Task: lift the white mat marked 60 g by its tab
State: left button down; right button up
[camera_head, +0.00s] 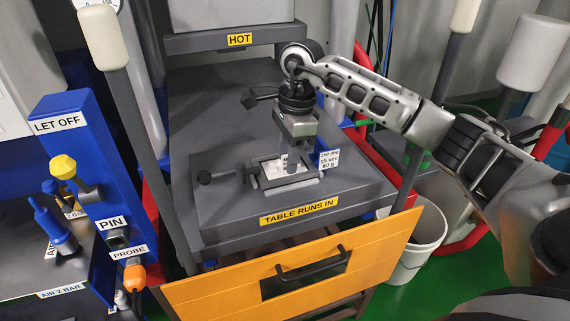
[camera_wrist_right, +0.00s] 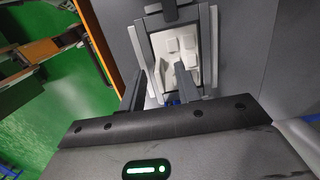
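The white mat (camera_head: 273,170) lies in a small grey frame on the dark table, partly hidden by my right gripper in the head view. In the right wrist view the mat (camera_wrist_right: 172,46) shows raised white blocks inside the grey frame. My right gripper (camera_head: 292,163) points down over the mat. In the right wrist view the fingers of this gripper (camera_wrist_right: 169,92) stand apart at either side of the mat's near end, with nothing clearly held. I cannot make out the tab or any mark on the mat. My left gripper is not in view.
A small sign reading 60 g (camera_head: 329,160) stands right of the frame. A black-knobbed handle (camera_head: 205,177) is on the table's left. The upper press block marked HOT (camera_head: 240,40) hangs behind. An orange drawer front (camera_head: 380,255) and a white bin (camera_head: 420,250) are below.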

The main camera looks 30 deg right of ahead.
jog(key=shift+f, duration=0.1)
grip_shut()
